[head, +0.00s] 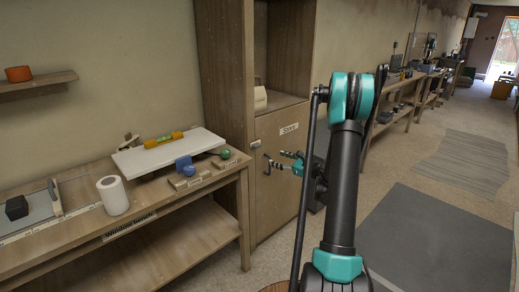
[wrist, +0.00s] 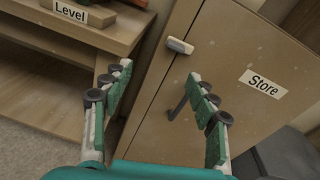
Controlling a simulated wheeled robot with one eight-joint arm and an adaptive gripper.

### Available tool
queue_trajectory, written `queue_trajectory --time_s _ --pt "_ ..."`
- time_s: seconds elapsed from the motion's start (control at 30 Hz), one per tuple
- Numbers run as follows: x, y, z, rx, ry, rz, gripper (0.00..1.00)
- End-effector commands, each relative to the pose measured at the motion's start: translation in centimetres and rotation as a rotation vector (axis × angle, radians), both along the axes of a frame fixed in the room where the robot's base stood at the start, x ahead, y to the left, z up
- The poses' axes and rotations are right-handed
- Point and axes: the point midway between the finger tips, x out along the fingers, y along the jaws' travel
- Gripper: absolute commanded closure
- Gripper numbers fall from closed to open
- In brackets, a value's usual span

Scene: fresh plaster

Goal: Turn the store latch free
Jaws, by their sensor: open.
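The store cupboard door (head: 285,195) is shut and bears a "Store" label; it also shows in the wrist view (wrist: 235,115). A small pale latch (wrist: 180,46) sits near the door's upper left edge in the wrist view, lying roughly crosswise to that edge. In the head view the latch (head: 256,144) is small and hard to make out. A dark bar handle (wrist: 178,107) is below it on the door. My gripper (wrist: 160,75) is open and empty, its fingers pointing at the door. In the head view my gripper (head: 284,160) is just right of the handle (head: 267,165).
The window bench (head: 130,222) stands left of the cupboard, with a white board (head: 170,152), a paper roll (head: 112,195) and blue and green knobs on labelled blocks. An open shelf with a pale object is above the door. Floor with grey mats is free at right.

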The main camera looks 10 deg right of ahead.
Motion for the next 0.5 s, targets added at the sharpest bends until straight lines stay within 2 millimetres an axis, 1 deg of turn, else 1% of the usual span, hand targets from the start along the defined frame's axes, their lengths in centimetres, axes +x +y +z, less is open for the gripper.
queue_trajectory --time_s 0.03,0.1,0.23,0.37,0.5 --pt "0.6 -0.9 -0.4 0.056 0.008 -0.017 0.41" --pt "1.1 -1.8 -0.6 0.126 0.017 -0.033 0.41" --pt "1.6 -2.6 -0.8 0.194 0.026 -0.046 0.41" --pt "2.2 -2.2 -0.8 0.207 0.028 -0.046 0.41" --pt "3.8 -1.0 -0.8 0.205 0.028 -0.044 0.41"
